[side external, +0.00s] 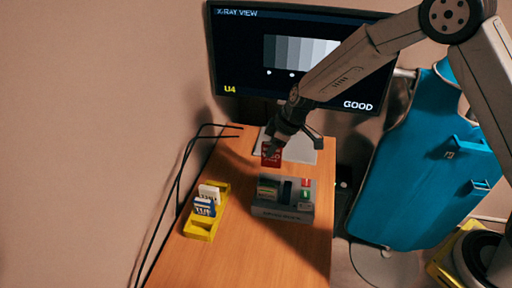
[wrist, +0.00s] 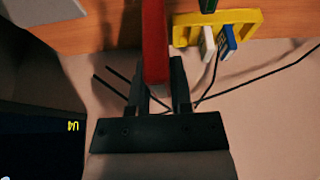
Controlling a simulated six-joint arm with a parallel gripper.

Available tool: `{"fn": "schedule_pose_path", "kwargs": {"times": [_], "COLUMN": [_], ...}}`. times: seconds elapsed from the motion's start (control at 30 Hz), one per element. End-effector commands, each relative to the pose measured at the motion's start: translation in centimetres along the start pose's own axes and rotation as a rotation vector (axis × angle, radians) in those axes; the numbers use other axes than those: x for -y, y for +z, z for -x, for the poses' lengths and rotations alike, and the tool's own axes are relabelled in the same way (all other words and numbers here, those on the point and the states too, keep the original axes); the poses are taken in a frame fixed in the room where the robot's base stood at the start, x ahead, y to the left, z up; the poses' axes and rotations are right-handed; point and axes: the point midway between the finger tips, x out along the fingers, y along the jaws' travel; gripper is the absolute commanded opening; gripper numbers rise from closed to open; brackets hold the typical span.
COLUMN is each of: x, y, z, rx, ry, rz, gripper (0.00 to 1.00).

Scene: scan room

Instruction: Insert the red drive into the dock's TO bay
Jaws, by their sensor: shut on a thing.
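The red drive (side external: 271,155) is upright in my gripper (side external: 274,142), above the back of the grey dock (side external: 282,213). A gap shows between the drive and the dock. In the wrist view the red drive (wrist: 155,42) is edge-on between the two dark fingers of my gripper (wrist: 157,82), which are shut on it.
A yellow rack (side external: 198,231) stands left of the dock, holding a white drive (side external: 209,194) and a blue drive (side external: 204,207). A monitor (side external: 240,60) reading U4 and GOOD stands behind the wooden table (side external: 250,262). Black cables (side external: 178,180) run along the left edge.

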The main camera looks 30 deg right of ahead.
Motion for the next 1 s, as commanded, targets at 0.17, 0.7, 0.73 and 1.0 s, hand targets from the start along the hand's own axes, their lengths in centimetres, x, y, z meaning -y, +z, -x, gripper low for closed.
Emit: {"fn": "schedule_pose_path", "kwargs": {"times": [0.17, 0.7, 0.73, 1.0], "x": [0.0, 0.0, 0.0, 0.0], "y": [0.1, 1.1, 1.2, 1.7], "z": [-0.3, -2.8, -2.9, -4.3], "rx": [-0.001, 0.0, 0.0, 0.0], "ry": [0.0, 0.0, 0.0, 0.0], "rz": [-0.001, -0.001, 0.0, 0.0], "gripper": [0.0, 0.0, 0.0, 0.0]}}
